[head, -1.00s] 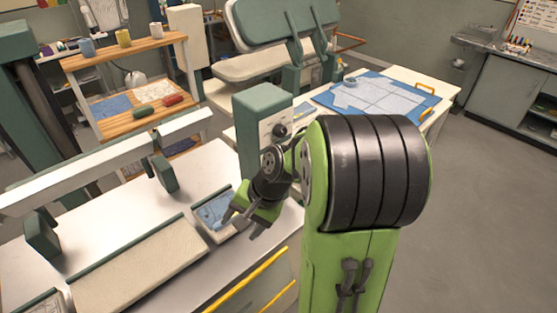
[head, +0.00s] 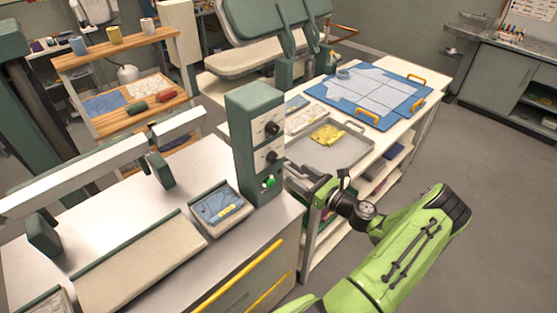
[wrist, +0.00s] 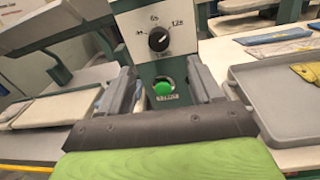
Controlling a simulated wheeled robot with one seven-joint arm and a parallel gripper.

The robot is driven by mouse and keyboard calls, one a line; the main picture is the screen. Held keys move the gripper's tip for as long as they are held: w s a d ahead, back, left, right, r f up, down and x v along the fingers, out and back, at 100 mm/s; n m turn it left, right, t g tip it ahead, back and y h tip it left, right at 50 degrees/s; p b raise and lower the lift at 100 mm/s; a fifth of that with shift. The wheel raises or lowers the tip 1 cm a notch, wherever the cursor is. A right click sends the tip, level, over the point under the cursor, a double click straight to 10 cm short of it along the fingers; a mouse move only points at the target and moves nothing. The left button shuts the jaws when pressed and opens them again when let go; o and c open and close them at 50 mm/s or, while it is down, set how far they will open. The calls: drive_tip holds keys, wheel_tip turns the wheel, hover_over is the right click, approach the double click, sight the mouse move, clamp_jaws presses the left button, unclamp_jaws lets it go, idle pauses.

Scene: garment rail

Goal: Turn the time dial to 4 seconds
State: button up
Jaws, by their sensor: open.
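The time dial (wrist: 158,40) is a round black knob on a white plate marked in seconds. In the wrist view, "6s" stands above it, "12s" at upper right and an unclear mark at left; its exact setting is hard to read. It sits on the green control box (head: 252,110), where the head view shows two black knobs; the lower one (head: 271,155) is just above the green button (head: 269,182). My gripper (wrist: 160,66) is open and empty, facing the box, its fingers either side of the green button (wrist: 163,88) in the picture, below the dial.
A grey tray (head: 345,153) with yellow cloth lies on the bench right of the box. A small tray with blue cloth (head: 220,208) lies on the press table (head: 170,270) at left. A blue board (head: 400,108) lies farther back. Open floor is at right.

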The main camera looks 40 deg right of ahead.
sight(276, 160)
drive_tip(key=w, duration=0.3)
drive_tip(key=w+p, duration=0.1)
drive_tip(key=w, duration=0.2)
drive_tip(key=w+a, duration=0.1)
drive_tip(key=w, duration=0.2)
drive_tip(key=shift+w, duration=0.3)
drive_tip(key=shift+c, duration=0.3)
drive_tip(key=c, duration=1)
